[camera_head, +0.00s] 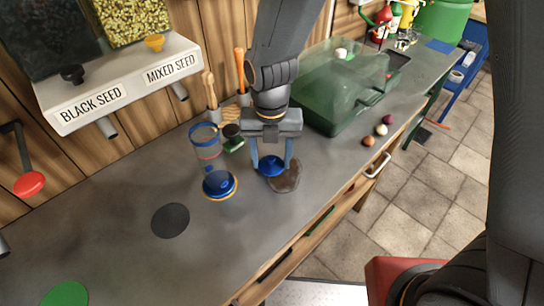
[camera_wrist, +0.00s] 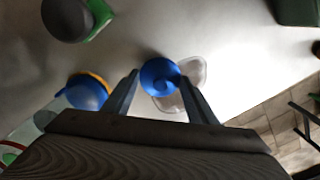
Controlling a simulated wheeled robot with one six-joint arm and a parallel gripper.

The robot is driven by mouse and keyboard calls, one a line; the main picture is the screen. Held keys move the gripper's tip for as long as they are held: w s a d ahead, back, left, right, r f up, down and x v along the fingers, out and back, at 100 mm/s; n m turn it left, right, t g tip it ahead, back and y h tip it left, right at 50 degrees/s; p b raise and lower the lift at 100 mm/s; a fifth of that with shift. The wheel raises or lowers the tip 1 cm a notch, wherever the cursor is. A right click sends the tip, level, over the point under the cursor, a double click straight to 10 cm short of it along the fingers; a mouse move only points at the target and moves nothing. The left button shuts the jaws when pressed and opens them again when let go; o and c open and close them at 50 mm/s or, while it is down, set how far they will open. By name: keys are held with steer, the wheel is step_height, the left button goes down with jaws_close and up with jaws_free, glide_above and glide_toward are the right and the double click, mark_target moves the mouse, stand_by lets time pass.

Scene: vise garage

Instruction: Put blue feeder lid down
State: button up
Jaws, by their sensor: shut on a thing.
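My gripper (camera_head: 271,165) is shut on the blue feeder lid (camera_head: 270,163), a small round cap held between its two fingers. In the wrist view the lid (camera_wrist: 160,77) sits between the fingertips. The lid is over or close to a brownish, see-through-looking patch (camera_head: 288,181) on the grey workbench; I cannot tell whether they touch. Left of my gripper stands a feeder with a clear tube (camera_head: 207,152) and a blue base with a yellow rim (camera_head: 220,185). In the wrist view the blue base (camera_wrist: 88,92) is at the left.
A dark green clear-lidded box (camera_head: 335,105) stands right of my gripper, with several small balls (camera_head: 381,130) beside it. A dark disc (camera_head: 170,220) and a green disc (camera_head: 66,294) lie on the bench (camera_head: 120,240). Labelled seed dispensers (camera_head: 118,85) hang at the back left.

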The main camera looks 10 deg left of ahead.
mark_target(271, 158)
steer(key=o, duration=1)
steer(key=shift+f, duration=0.1)
step_height(271, 158, up, 12)
steer(key=shift+r+b, duration=0.15)
steer(key=shift+b, duration=0.9)
steer(key=shift+s+d+f+n+t, duration=0.15)
steer(key=shift+s+d+f+n, duration=0.6)
steer(key=shift+d+n, duration=4.2)
steer(key=shift+s+d+f+n+t, duration=0.1)
steer(key=shift+d+f+n, duration=1.2)
steer(key=shift+d+n, duration=3.65)
steer(key=shift+s+d+f+n+t, duration=0.25)
steer(key=shift+d+f+n, duration=1.45)
steer(key=shift+n, duration=5.9)
